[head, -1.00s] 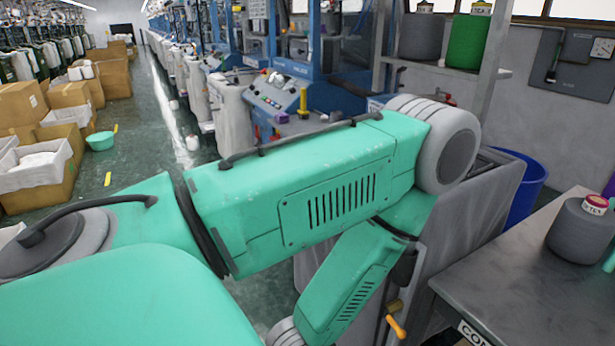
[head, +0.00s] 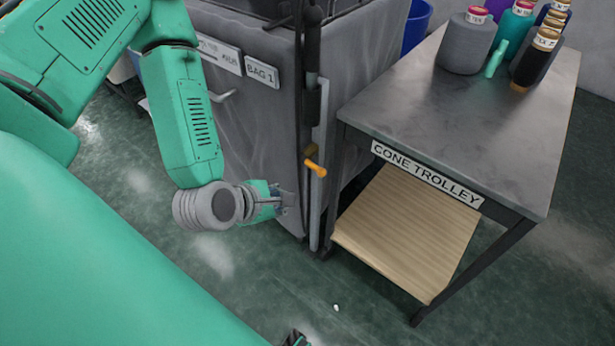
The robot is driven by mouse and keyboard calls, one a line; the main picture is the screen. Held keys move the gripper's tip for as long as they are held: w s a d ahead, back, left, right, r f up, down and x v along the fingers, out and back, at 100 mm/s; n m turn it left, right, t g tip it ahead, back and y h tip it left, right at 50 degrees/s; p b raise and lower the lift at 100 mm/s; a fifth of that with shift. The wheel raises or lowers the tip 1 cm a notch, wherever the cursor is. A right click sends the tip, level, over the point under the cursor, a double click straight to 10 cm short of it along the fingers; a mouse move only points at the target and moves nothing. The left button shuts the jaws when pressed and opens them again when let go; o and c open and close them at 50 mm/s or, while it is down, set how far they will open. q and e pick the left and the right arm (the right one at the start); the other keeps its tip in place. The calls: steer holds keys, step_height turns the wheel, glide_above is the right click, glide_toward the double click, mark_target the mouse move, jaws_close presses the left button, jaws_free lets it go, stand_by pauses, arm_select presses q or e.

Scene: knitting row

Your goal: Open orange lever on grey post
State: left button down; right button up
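The orange lever (head: 316,168) sticks out toward the lower right from the grey post (head: 317,222), about halfway up it. The post stands upright between a grey bag cart and a table. My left gripper (head: 287,202) is lower and to the left of the lever, in front of the cart's side, apart from the lever. Its fingers are small and partly hidden, so I cannot tell whether they are open. A dark tip (head: 296,339) at the bottom edge looks like part of my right gripper; the rest is cut off.
The grey cart (head: 265,120) labelled BAG 1 stands left of the post. The CONE TROLLEY table (head: 400,100) is close on the right, with several yarn cones at its back and a wooden lower shelf (head: 410,230).

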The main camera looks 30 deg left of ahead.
arm_select(q)
steer(key=w+a+r+n+t+y+b, duration=0.1)
steer(key=w+a+r+n+t, duration=0.1)
steer(key=n, duration=0.5)
steer(key=b, duration=0.7)
glide_toward(314, 169)
steer(key=shift+n, duration=0.3)
steer(key=b+x, duration=0.1)
steer(key=x, duration=0.5)
steer(key=shift+w+d+f, duration=0.1)
steer(key=shift+w+f, duration=0.1)
steer(key=shift+w, duration=0.1)
steer(key=shift+w+f, duration=0.35)
steer(key=shift+w, duration=0.25)
